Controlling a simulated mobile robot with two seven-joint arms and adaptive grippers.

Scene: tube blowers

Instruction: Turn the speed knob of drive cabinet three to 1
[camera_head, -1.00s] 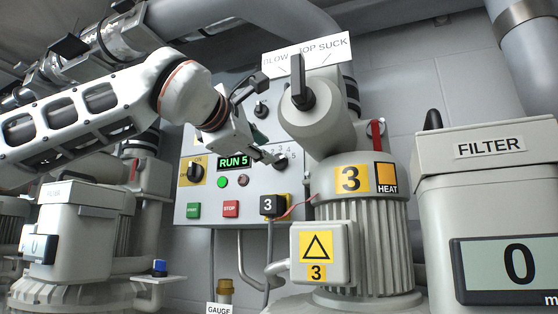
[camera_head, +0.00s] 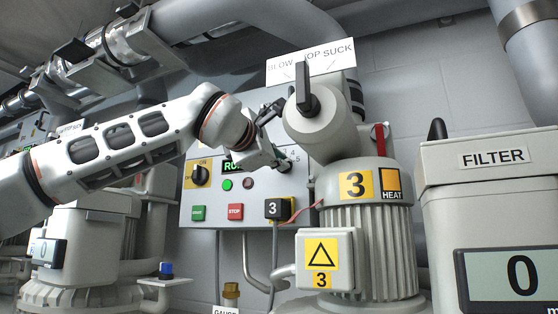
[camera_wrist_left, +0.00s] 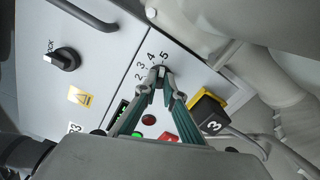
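Drive cabinet three's grey control panel (camera_head: 210,205) is on the wall behind motor 3. In the left wrist view, its small speed knob (camera_wrist_left: 161,72) has numerals 2 to 5 beside it; the 1 is not readable. My left gripper (camera_head: 284,164) reaches the knob from the left and hides most of it in the head view. In the left wrist view, the gripper's (camera_wrist_left: 161,77) fingertips come close together on both sides of the knob and look shut on it. The green display (camera_head: 231,167) is mostly covered by my gripper; only "RU" shows. My right gripper is not in view.
The grey motor 3 (camera_head: 372,225), with its rounded housing and black lever (camera_head: 303,88), stands close to the knob's right. A yellow and black selector (camera_head: 199,175), green button (camera_head: 198,213) and red button (camera_head: 235,211) share the panel. The filter box (camera_head: 490,153) stands right.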

